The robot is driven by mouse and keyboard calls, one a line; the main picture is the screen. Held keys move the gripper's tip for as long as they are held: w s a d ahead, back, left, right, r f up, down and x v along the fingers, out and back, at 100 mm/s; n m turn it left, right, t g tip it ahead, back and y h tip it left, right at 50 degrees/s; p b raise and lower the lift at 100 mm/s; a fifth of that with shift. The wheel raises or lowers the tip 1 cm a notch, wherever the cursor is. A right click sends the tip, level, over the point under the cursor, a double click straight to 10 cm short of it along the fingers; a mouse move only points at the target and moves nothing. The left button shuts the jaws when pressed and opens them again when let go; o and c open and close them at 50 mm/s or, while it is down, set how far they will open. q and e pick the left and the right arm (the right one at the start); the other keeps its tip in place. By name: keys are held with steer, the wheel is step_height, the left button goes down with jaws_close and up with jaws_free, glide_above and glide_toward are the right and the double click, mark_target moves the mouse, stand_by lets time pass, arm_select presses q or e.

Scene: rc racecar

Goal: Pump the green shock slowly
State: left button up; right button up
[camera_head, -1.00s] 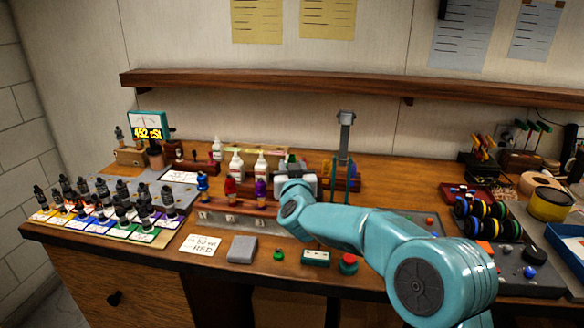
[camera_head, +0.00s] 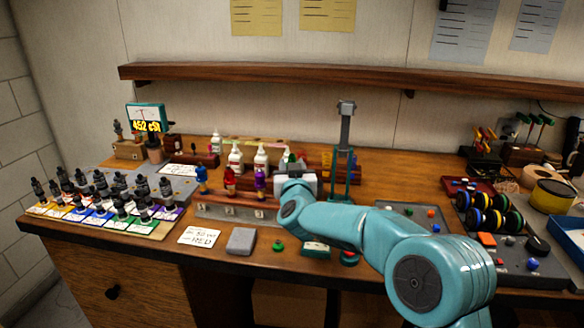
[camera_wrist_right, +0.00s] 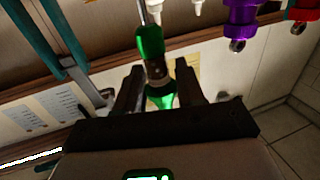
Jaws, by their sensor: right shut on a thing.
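The green shock (camera_wrist_right: 150,42) shows in the right wrist view between the two dark fingers of my right gripper (camera_wrist_right: 160,88). The fingers are shut on its body, and a thin metal rod runs up from its top. In the head view my right gripper (camera_head: 297,183) is at the right end of the shock rack (camera_head: 228,211) and hides most of what it holds. A blue shock (camera_head: 201,180), a red shock (camera_head: 230,182) and a purple shock (camera_head: 261,182) stand upright to its left. My left gripper is not in view.
A tall grey post stand (camera_head: 346,135) rises just right of the gripper. White bottles (camera_head: 236,158) stand behind the rack. Several dark bottles (camera_head: 100,182) stand on coloured cards at left. A grey block (camera_head: 241,241) and a green button (camera_head: 278,246) lie in front. A shelf (camera_head: 300,77) crosses the wall.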

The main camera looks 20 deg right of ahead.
steer(key=shift+f+b, duration=2.15)
steer(key=shift+f, duration=0.7)
steer(key=shift+f+b, duration=0.65)
steer(key=shift+f, duration=0.4)
stand_by(1.7)
steer(key=shift+r+p, duration=0.15)
steer(key=shift+p, duration=0.15)
steer(key=shift+r, duration=0.45)
stand_by(0.5)
steer(key=o, duration=1.1)
steer(key=shift+o, duration=0.2)
steer(key=shift+s, duration=0.1)
steer(key=b+v, duration=0.1)
steer(key=v, duration=1.5)
